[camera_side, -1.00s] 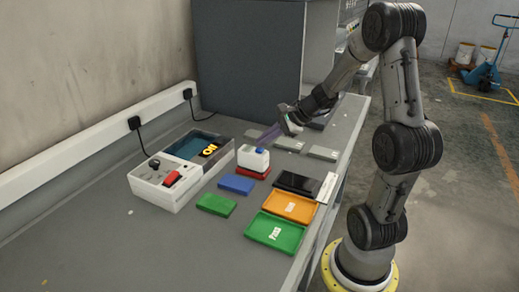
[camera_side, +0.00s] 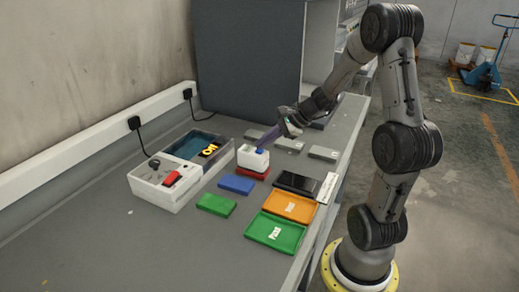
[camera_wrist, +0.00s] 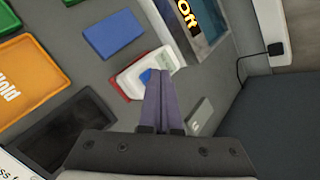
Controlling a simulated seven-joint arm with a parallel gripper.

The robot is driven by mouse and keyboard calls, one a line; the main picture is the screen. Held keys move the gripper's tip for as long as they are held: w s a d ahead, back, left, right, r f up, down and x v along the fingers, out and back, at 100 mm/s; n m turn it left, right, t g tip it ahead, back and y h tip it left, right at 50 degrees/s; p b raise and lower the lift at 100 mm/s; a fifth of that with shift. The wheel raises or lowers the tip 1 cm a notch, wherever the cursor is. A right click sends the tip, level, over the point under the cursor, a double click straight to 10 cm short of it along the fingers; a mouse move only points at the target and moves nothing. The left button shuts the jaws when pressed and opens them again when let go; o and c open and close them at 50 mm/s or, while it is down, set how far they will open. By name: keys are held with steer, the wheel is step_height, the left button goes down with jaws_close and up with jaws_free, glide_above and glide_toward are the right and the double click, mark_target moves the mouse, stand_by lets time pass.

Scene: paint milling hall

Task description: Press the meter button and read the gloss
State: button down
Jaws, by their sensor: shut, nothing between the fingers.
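The meter (camera_side: 252,158) is a small white block with a blue button (camera_side: 262,151) on top. It sits on a red panel (camera_side: 256,174) on the bench. My gripper (camera_side: 261,147) reaches down from the right with its long purple fingers shut and empty, the tips at the button. In the wrist view the fingertips of my gripper (camera_wrist: 158,73) partly cover the meter (camera_wrist: 134,76) and lie beside the visible part of the blue button (camera_wrist: 146,76). I cannot tell whether they touch it. No gloss reading is visible.
A blue panel (camera_side: 236,185) and a green panel (camera_side: 216,205) lie in front of the meter. A white console (camera_side: 167,196) stands at left. Black (camera_side: 297,184), orange (camera_side: 271,207) and green (camera_side: 257,233) trays lie at right. Several grey panels (camera_side: 288,144) lie behind.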

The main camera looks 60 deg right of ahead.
mark_target(264, 152)
stand_by(0.5)
steer(key=shift+r, duration=0.8)
step_height(264, 152, up, 5)
stand_by(0.4)
stand_by(0.5)
